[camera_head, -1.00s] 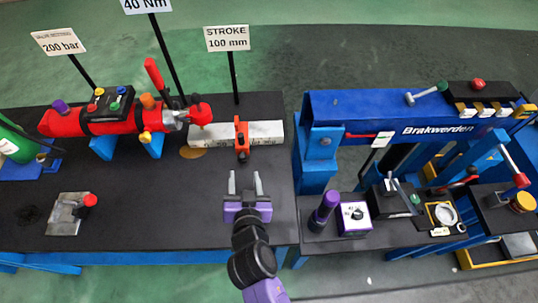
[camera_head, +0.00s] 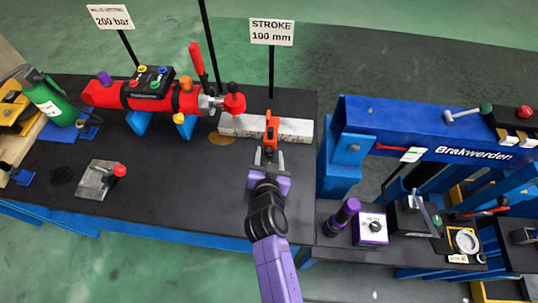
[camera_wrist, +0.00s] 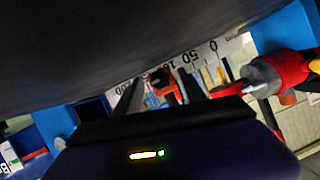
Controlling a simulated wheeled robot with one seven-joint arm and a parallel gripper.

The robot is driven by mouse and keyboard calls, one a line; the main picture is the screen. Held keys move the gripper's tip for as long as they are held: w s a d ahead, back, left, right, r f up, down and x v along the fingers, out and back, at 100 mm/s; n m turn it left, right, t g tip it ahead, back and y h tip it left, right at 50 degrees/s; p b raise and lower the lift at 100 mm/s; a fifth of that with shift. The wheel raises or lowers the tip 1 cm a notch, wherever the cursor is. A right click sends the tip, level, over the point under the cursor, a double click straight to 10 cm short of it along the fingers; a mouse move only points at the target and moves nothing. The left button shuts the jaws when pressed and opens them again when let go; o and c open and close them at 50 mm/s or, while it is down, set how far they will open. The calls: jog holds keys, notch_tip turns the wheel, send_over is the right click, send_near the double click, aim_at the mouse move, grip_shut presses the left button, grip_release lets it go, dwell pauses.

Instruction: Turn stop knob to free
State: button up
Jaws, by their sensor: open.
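The orange-red stop (camera_head: 271,125) sits across the white ruler bar (camera_head: 240,124), with a dark part at its front that may be the knob. In the wrist view the stop (camera_wrist: 166,82) shows small and dark, ahead of the fingers, and the knob's setting cannot be read. My purple gripper (camera_head: 268,157) is open just in front of the stop. Its two fingers (camera_wrist: 160,92) point at the stop, one to each side of it in the wrist view. Whether they touch it I cannot tell.
A red cylinder (camera_head: 130,94) with a red handle stands left of the stop, its red end close to the bar. A plate with a red ball knob (camera_head: 119,170) lies at left. The blue Brakwerden frame (camera_head: 420,130) stands at right. The black table (camera_head: 190,190) is clear around my arm.

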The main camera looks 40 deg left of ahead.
grip_shut()
jog(key=shift+f+b, duration=0.1)
jog(key=shift+b, duration=0.4)
jog(key=n+h+b, duration=0.1)
jog(key=n+b, duration=0.1)
jog(key=b, duration=0.1)
jog(key=shift+s+a+f+t, duration=0.1)
jog(key=shift+f+t, duration=0.05)
jog(key=shift+t, duration=0.25)
jog(key=n+t+h+b, duration=0.1)
jog(key=n+b, duration=0.1)
jog(key=b, duration=0.2)
jog(key=shift+s+a+n+h, duration=0.1)
jog(key=shift+n+h, duration=0.2)
jog(key=shift+h, duration=0.1)
jog(key=shift+r, duration=0.2)
grip_release()
